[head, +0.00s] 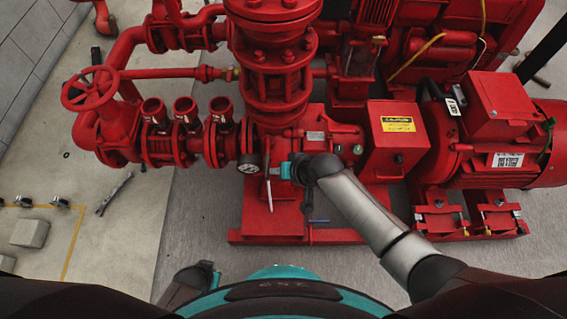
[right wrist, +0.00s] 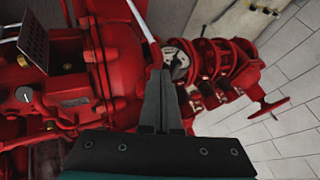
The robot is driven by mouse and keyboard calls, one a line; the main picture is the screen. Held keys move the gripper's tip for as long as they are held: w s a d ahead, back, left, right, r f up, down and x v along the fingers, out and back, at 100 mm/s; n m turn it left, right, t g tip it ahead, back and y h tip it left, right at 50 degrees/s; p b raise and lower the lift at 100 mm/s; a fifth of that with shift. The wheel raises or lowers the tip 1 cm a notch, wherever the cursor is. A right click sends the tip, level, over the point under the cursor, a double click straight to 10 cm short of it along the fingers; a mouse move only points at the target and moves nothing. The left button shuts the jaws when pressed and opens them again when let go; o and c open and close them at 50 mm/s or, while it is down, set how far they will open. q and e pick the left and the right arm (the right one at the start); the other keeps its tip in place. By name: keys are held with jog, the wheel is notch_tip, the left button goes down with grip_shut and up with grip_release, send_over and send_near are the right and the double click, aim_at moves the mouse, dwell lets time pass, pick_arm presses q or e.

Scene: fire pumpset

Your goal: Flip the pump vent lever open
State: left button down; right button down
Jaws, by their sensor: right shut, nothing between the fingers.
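The red pump body (head: 318,140) stands in the middle of the head view. A pale thin lever (head: 268,187) hangs nearly upright at its front, beside a round gauge (head: 249,164). In the right wrist view the pale lever (right wrist: 141,20) slants down toward the fingertips, with the gauge (right wrist: 176,63) just right of them. I cannot tell whether the fingers touch the lever. My right gripper (head: 273,171) is shut and empty, its fingertips (right wrist: 161,69) at the pump front. A small blue handle (head: 318,221) sits lower right.
A red handwheel valve (head: 90,89) and pipework stand at the left. A red box with a yellow caution label (head: 397,124) and the motor (head: 505,130) are at the right. Loose tools (head: 114,194) lie on the left floor. The grey floor before the pump is mostly clear.

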pick_arm(q)
jog(key=shift+s+a+f, duration=0.1)
dwell(0.5)
jog(key=shift+f, duration=0.1)
pick_arm(e)
jog(key=shift+w+d, duration=0.55)
